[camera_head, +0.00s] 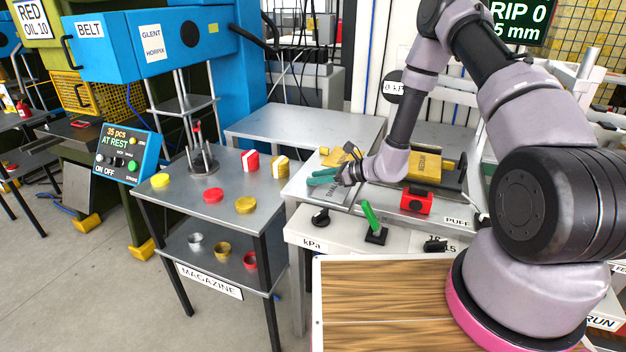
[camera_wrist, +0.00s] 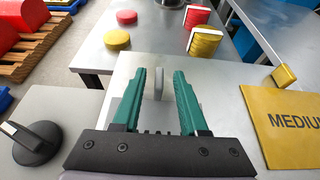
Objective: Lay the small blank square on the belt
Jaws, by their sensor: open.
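My gripper (camera_head: 318,177), with teal fingers, is low over a pale metal plate (camera_head: 308,192) whose dark lettering is partly hidden. In the wrist view my gripper (camera_wrist: 159,72) is open, with a finger on either side of a small grey upright tab (camera_wrist: 158,84). The tab stands apart from both fingers; I cannot tell what it belongs to. I cannot make out a small blank for certain. The word BELT is on a blue machine (camera_head: 108,55) at the far left; no belt surface is clear.
A yellow MEDIUM plate (camera_wrist: 285,118) lies right of my gripper. The grey MAGAZINE table (camera_head: 180,210) holds red and yellow discs and striped stacks. A green lever (camera_head: 371,215) and a red block (camera_head: 416,201) stand near my gripper. A bare grey table (camera_head: 300,125) is behind.

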